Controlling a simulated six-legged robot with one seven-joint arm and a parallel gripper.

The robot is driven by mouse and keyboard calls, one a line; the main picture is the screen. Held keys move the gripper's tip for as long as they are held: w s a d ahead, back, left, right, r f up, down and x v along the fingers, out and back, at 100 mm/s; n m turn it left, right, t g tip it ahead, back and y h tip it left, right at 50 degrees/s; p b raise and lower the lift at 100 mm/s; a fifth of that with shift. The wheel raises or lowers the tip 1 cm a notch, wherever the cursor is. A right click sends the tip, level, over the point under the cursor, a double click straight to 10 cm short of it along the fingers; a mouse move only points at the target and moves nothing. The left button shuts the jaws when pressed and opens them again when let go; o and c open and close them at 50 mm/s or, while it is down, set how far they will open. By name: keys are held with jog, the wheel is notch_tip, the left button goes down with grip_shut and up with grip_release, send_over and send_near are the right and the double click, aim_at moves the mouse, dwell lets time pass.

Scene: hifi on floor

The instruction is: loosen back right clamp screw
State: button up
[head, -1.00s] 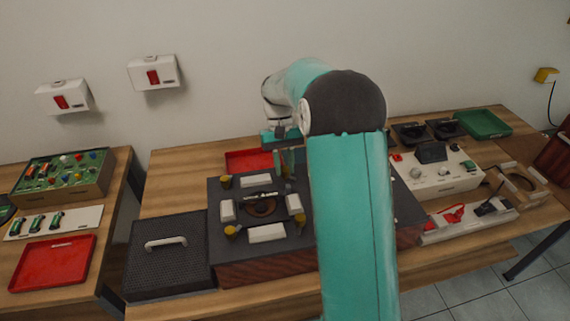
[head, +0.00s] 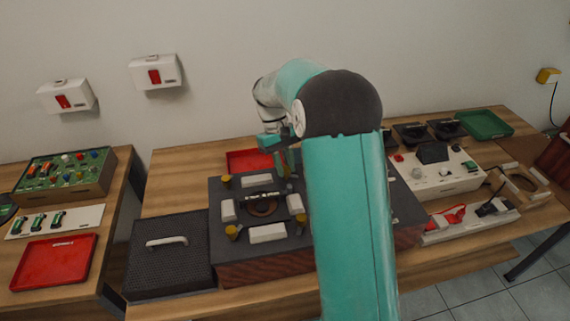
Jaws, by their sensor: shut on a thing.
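The dark hi-fi unit (head: 285,251) with wood-toned sides stands on the wooden table. Its top carries a round dark recess (head: 263,208) with pale clamp blocks around it. Yellow-topped clamp screws show at back left (head: 226,181), front left (head: 232,231) and front right (head: 300,221). My gripper (head: 286,172) points down at the back right corner of this clamp group, its teal fingers shut on the back right clamp screw. My arm covers the right part of the unit.
A dark perforated cover (head: 168,273) with a pale handle lies left of the unit. A red tray (head: 249,160) is behind it. A white control box (head: 440,180) and a green tray (head: 485,124) stand on the right.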

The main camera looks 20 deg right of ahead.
jog(key=o, duration=1)
jog(key=shift+w+r, duration=0.1)
jog(key=v, duration=1.3)
jog(key=shift+w+r, duration=0.1)
jog(key=shift+r, duration=0.25)
